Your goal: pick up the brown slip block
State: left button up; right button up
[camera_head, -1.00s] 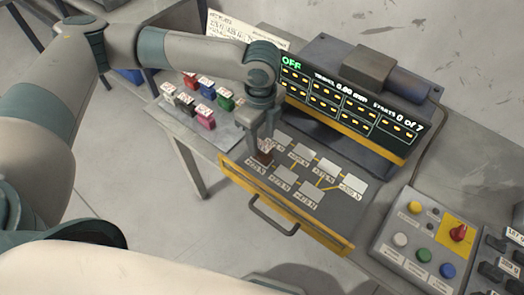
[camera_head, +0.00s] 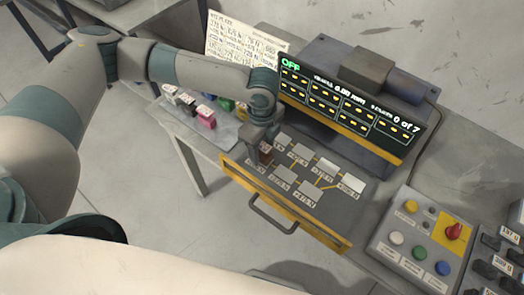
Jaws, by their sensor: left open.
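The small brown slip block (camera_head: 265,156) sits on a pad at the left end of the drawer panel (camera_head: 338,224) with its labelled pads. My left gripper (camera_head: 260,154) comes down from above and is open at the block, with its fingers beside it. The fingers and wrist hide part of the block, and I cannot tell whether they touch it. My right gripper is not in view.
Several coloured blocks, among them a pink one (camera_head: 206,118), stand on a grey tray (camera_head: 217,136) at the left. A display box (camera_head: 345,105) reading OFF stands behind the panel. A button box (camera_head: 420,240) is at the right.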

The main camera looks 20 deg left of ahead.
aim_at(262, 145)
pick_arm(q)
grip_shut()
jog(key=shift+w+r, duration=0.1)
jog(key=shift+r, duration=0.1)
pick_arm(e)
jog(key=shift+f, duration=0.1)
